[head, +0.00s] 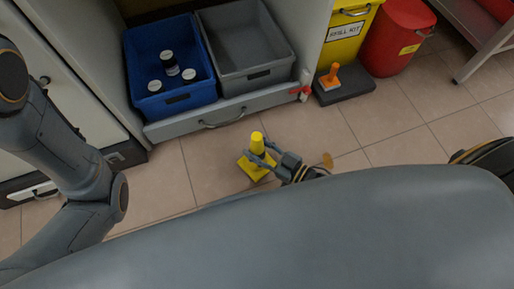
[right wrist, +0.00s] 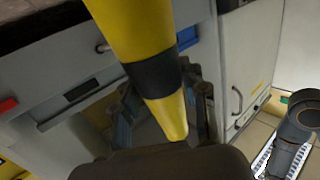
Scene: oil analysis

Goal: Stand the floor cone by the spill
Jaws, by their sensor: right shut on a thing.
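The yellow floor cone (head: 257,139) with a square yellow base (head: 251,172) is upright in the head view, in front of the open drawer. My right gripper (head: 264,153) is shut on its body from the right. I cannot tell whether the base touches the floor. In the right wrist view the cone (right wrist: 139,40), yellow with a black band, stands large between the fingers (right wrist: 165,108). A small amber patch (head: 327,160), which looks like the spill, lies on the tiles right of the gripper, partly hidden by my body. My left arm shows at left; its gripper is out of view.
An open drawer holds a blue bin (head: 133,59) with several jars and a grey bin (head: 252,79). The tiles right of the spill are clear.

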